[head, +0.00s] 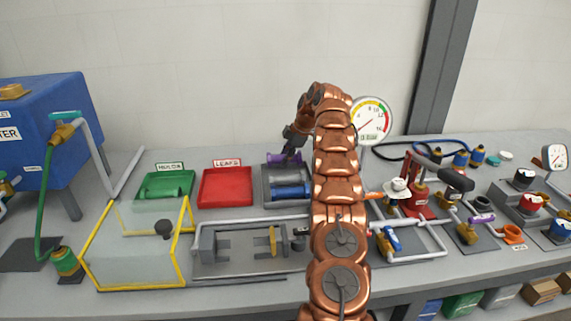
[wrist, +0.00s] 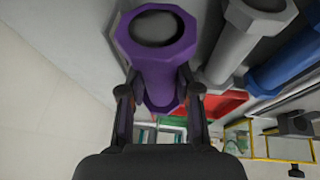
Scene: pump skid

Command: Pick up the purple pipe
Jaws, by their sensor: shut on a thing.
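The purple pipe (wrist: 155,62) is between the two fingers of my gripper (wrist: 158,112) in the wrist view, with its open hexagonal end towards the camera. The fingers are shut on it, one on each side. In the head view the purple pipe (head: 273,158) shows at the back edge of the grey tray (head: 268,199), partly hidden by my gripper (head: 291,154). I cannot tell whether it still touches the tray.
A blue pipe (head: 291,193) and a grey pipe (wrist: 238,38) lie beside it in the tray. A red tray (head: 226,187) and a green tray (head: 165,186) stand to the left. A yellow-framed clear guard (head: 187,240) is in front. A gauge (head: 372,120) stands behind right.

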